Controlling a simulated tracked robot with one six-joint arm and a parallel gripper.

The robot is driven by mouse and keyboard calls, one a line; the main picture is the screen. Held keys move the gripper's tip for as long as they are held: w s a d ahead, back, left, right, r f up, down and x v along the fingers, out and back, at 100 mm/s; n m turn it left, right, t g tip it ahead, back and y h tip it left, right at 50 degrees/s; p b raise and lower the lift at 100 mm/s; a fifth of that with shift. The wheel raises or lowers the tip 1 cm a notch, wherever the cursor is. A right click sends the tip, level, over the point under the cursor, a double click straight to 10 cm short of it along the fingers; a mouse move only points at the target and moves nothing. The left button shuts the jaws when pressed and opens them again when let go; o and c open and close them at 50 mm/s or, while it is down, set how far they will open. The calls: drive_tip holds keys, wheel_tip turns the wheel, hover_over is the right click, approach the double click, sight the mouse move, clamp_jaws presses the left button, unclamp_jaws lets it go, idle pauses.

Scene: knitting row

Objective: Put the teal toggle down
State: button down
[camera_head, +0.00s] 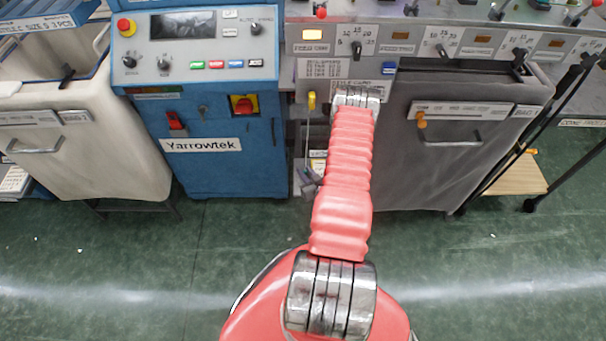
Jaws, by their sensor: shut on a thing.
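I cannot make out a teal toggle in this view; it may be hidden behind my arm. My red ribbed arm reaches up the middle of the picture to the front of the grey machine (432,36). It ends in a metal joint just below the machine's control panel. The jaws of my gripper do not show past that joint. Small levers with red tips, such as the red-tipped toggle (321,12), stand along the machine's top edge.
A blue Yarrowtek cabinet (228,165) stands left of my arm, with a cream bin (95,150) beyond it. A dark grey bin (440,165) stands to the right. A yellow lever (312,100) is close to my arm's end. The green floor (120,260) in front is clear.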

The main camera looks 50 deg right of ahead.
drive_tip(key=c, duration=1.6)
unclamp_jaws()
